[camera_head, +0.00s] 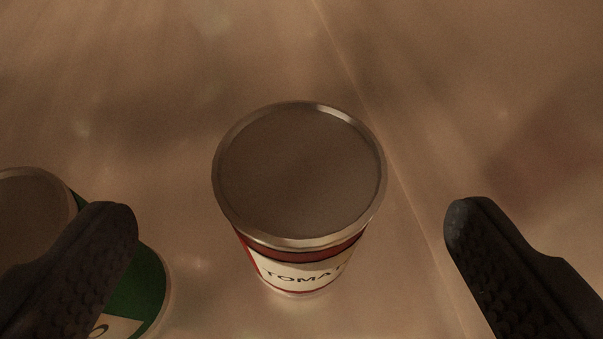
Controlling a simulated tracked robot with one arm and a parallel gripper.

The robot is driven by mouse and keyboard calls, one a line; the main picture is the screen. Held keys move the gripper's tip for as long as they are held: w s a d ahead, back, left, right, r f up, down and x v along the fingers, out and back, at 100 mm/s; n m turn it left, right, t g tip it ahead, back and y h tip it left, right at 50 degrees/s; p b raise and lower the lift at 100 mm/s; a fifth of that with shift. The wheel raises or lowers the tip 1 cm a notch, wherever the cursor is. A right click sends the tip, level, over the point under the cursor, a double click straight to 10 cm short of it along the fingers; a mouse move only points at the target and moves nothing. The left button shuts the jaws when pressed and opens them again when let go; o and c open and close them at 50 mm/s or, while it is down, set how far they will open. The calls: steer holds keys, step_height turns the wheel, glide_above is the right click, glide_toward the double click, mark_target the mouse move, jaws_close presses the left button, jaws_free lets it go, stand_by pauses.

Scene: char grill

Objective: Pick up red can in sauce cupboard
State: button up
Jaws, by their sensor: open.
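A red can (303,270) with a cream label reading "TOMA" stands upright in the middle of the view. I see its grey metal lid (300,172) from above. My gripper (290,222) is open, with one dark finger to the left of the can and the other to the right. The lower left finger covers part of a green can. The can's far side is hidden.
The green can (140,295) with a metal lid stands at the lower left, close to and partly behind my left finger. The pale, shiny surface (480,80) around the red can is clear behind it and to its right. A thin seam runs across that surface.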

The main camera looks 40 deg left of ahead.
mark_target(298, 184)
steer(key=shift+x, duration=1.2)
steer(key=shift+w+a+f+b, duration=0.15)
steer(key=shift+w+a+b, duration=0.1)
steer(key=shift+w+b, duration=0.1)
steer(key=b+x, duration=0.1)
steer(key=x, duration=0.1)
steer(key=b+x, duration=0.1)
steer(key=x, duration=0.1)
steer(key=shift+d+f, duration=0.1)
steer(key=shift+f, duration=0.2)
steer(key=shift+w+a+f+b, duration=0.1)
steer(key=shift+w+a+b, duration=0.2)
steer(key=shift+w, duration=0.1)
steer(key=c, duration=1.4)
